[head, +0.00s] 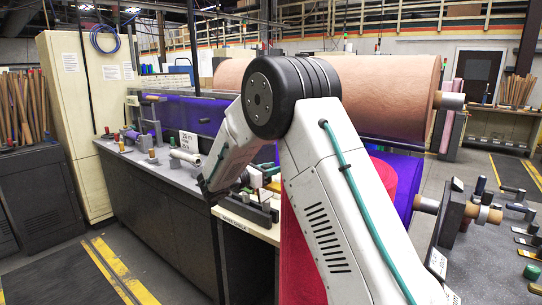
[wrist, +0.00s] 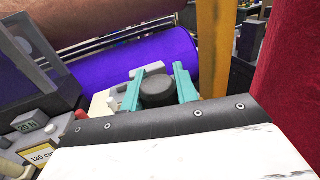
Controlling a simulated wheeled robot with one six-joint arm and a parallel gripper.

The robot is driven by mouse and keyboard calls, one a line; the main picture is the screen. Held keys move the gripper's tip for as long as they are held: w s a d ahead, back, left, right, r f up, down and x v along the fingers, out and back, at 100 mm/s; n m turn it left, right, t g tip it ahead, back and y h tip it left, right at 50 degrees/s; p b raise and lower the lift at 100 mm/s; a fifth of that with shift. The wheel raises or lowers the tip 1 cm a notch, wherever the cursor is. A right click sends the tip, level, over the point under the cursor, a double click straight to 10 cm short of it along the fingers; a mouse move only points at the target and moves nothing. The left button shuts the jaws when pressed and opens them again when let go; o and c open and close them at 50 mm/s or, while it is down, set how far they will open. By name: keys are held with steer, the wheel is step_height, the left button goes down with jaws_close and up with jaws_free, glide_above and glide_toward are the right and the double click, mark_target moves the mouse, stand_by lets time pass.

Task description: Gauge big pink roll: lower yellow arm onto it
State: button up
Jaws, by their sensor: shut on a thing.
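The big pink roll (head: 390,95), salmon in tone, lies horizontally across the upper right of the head view. A part of it shows at the upper left of the wrist view (wrist: 50,25). A yellow arm (wrist: 211,45) stands upright right of centre in the wrist view; its ends are out of sight. My gripper (wrist: 157,88) has teal fingers, closed on the sides of a dark round knob (wrist: 157,92). I cannot tell whether the knob is joined to the yellow arm. In the head view my own arm hides most of the place around the gripper.
A purple roll (wrist: 150,62) lies behind my gripper. A deep red surface (wrist: 292,75) stands close on the right. A sign reading 130 cm (wrist: 41,156) is at lower left. The counter (head: 130,160) carries many small items. Open floor (head: 50,270) lies at lower left.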

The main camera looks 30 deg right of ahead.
step_height(320, 180, down, 16)
steer(key=shift+r, duration=0.25)
steer(key=shift+s, duration=0.15)
stand_by(0.6)
steer(key=o, duration=0.9)
steer(key=shift+d, duration=0.2)
steer(key=shift+s+a+r, duration=0.1)
steer(key=shift+s+a, duration=0.05)
steer(key=shift+a, duration=1.35)
steer(key=shift+s+a+r, duration=0.1)
steer(key=shift+s+a, duration=0.05)
steer(key=shift+a, duration=1.4)
steer(key=shift+s+a, duration=0.15)
steer(key=shift+a, duration=1.35)
